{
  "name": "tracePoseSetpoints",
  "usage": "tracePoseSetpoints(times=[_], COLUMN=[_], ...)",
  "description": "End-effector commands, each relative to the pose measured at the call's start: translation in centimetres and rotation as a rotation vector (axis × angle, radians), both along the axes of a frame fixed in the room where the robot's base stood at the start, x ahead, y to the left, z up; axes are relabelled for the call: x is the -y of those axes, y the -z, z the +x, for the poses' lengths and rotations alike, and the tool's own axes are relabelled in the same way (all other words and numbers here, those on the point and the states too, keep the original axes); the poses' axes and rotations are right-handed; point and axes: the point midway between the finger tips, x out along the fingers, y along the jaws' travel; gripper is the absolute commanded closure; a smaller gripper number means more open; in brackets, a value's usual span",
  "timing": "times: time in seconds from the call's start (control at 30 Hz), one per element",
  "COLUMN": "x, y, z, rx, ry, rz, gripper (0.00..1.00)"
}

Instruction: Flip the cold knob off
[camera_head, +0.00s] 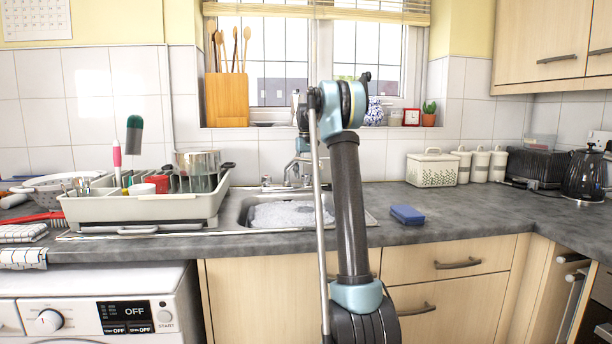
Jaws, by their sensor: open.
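A metal tap (291,172) stands behind the sink (236,212). A small knob (266,183) shows to the left of its spout. Another knob (307,180) seems to show on the right, close to my arm. I cannot tell which is cold or how either is turned. My arm rises in front of the sink and bends away towards the window. My gripper (303,146) is at its far end, above the tap and apart from the left knob. It is open, small and partly hidden by my arm, and its fingers are hard to make out.
Soapy water (282,214) lies in the sink. A dish rack (145,207) with a pot (197,172) stands at the left. A blue sponge (407,214) lies on the counter (455,212) at the right. A wooden utensil block (227,100) stands on the windowsill.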

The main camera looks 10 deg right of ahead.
Motion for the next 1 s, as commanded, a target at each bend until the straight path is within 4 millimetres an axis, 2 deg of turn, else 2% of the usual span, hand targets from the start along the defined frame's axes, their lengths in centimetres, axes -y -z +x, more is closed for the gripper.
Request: tracePoseSetpoints(times=[0.17, 0.23, 0.37, 0.4, 0.67, 1.0], x=[0.01, 0.02, 0.03, 0.03, 0.08, 0.36], y=[0.0, -0.01, -0.02, -0.02, -0.02, -0.03], z=[0.01, 0.0, 0.0, 0.0, 0.01, 0.0], rx=[0.0, 0.0, 0.0, 0.0, 0.0, 0.0], ry=[0.0, 0.0, 0.0, 0.0, 0.04, 0.32], rz=[0.0, 0.0, 0.0, 0.0, 0.0, 0.0], gripper=[0.41, 0.52, 0.81, 0.85, 0.85, 0.85])
